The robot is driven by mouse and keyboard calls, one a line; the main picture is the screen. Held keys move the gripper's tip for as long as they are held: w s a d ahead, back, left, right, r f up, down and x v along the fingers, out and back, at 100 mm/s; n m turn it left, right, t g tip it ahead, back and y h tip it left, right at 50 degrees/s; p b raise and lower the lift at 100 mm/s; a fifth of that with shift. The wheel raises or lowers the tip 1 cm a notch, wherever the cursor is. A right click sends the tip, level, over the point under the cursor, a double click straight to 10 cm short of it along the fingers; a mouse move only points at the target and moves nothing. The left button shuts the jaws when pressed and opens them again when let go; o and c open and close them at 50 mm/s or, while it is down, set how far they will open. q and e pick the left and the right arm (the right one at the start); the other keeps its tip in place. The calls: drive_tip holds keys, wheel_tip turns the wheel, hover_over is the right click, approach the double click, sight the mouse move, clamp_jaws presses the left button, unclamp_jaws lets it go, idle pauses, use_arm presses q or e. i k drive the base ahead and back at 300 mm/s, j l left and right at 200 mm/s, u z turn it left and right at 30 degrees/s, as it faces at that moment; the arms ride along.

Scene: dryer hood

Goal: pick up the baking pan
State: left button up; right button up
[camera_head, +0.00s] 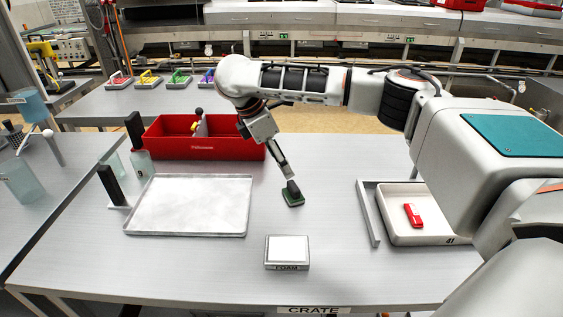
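The baking pan (190,207) is a shallow, pale metal tray with a thin rim. It lies flat and empty on the left half of the metal table. My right arm reaches across from the right, and its gripper (286,172) points down to the right of the pan, apart from it. The fingers are seen edge-on, so I cannot tell whether they are open or shut. A small dark green block (293,198) is right at the fingertips; I cannot tell whether it is held or only beneath them. My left gripper is not in view.
A red bin (190,147) stands behind the pan. Dark upright pieces (110,185) stand at its left edge. A foam block (287,250) lies front centre. A white tray (440,235) with a red item (413,215) is at right. The table's front left is clear.

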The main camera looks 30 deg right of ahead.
sight(206, 205)
drive_tip(key=k+j, duration=0.7)
drive_tip(key=k, duration=0.2)
